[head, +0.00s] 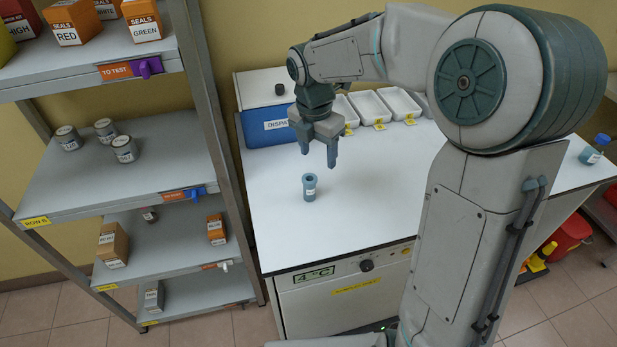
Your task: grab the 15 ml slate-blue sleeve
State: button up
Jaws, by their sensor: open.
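A small slate-blue sleeve (309,188) stands upright on the white worktop (375,205), in the middle of the head view. It has a dark round opening on top and a small white label on its side, too small to read. My gripper (318,160) points down above and slightly behind the sleeve. Its two fingers are apart, with nothing between them. The fingertips look clear of the sleeve.
A blue box with a dispatch label (262,118) and white trays (371,105) line the back of the worktop. A metal shelf rack (110,170) with cans and boxes stands at left. A blue-capped bottle (594,149) is at far right. The worktop around the sleeve is clear.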

aim_at(310, 184)
jog(key=w+f+n, duration=0.1)
jog(key=f, duration=0.2)
jog(key=w+a+f+n, duration=0.1)
jog(key=f+n, duration=0.1)
jog(key=f, duration=0.1)
jog(key=w+a+f+n, duration=0.1)
jog(key=f+n, duration=0.1)
jog(key=f, duration=0.1)
jog(key=shift+w+f+y, duration=0.2)
jog(key=shift+y, duration=0.2)
jog(key=shift+d+f+p, duration=0.15)
jog(key=shift+f+p, duration=0.05)
jog(key=shift+f, duration=1.15)
jog(key=shift+d+f+p, duration=0.1)
jog(key=shift+f+p, duration=0.1)
jog(key=shift+f, duration=1.1)
jog(key=c, duration=1.1)
